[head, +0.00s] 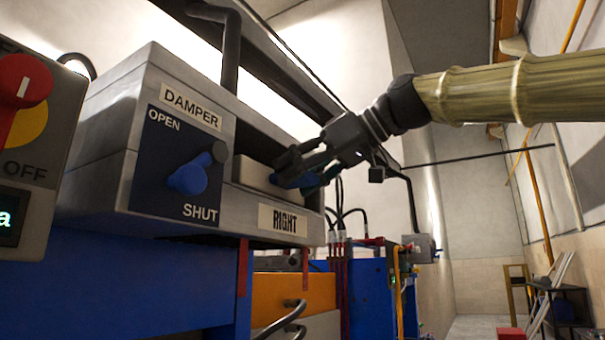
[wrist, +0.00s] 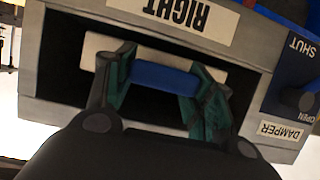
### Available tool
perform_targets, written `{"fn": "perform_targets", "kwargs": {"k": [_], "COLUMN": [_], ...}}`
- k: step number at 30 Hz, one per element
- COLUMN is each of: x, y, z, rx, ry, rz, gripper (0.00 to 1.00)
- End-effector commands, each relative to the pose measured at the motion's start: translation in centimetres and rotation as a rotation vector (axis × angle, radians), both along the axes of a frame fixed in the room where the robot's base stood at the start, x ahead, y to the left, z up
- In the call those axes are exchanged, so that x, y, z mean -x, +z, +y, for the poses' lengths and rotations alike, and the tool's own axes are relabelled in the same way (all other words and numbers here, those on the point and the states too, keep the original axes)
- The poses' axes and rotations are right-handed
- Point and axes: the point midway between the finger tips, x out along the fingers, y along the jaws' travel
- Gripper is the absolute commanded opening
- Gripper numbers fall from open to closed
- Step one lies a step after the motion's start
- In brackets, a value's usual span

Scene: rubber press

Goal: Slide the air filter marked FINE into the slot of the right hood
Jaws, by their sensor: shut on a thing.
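The right hood (head: 275,212) is a grey metal box with a RIGHT label under a dark slot opening; it also shows upside down in the wrist view (wrist: 240,45). The air filter (head: 252,174), a pale slab with a blue handle, sits at the slot mouth, at least partly inside. Its pale face (wrist: 97,48) and blue handle (wrist: 165,79) show in the wrist view. My gripper (head: 290,172) is shut on the blue handle, its greenish fingers (wrist: 162,76) on either side. No FINE marking is visible; how deep the filter sits is hidden.
A dark damper panel with a blue lever (head: 188,178) is left of the slot, marked OPEN and SHUT. A control box with a red knob (head: 24,85) stands at far left. A black pipe (head: 230,50) rises behind the hood.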

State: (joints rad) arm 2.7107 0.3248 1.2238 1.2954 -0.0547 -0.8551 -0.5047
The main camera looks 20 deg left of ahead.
Motion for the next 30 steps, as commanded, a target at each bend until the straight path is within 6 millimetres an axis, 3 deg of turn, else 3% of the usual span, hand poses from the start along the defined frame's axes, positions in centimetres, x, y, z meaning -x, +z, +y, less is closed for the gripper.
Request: {"fn": "perform_targets", "kwargs": {"k": [30], "x": [0.02], "y": [-0.78], "z": [-0.03], "rx": [-0.001], "ry": [0.0], "rz": [0.0], "gripper": [0.22]}}
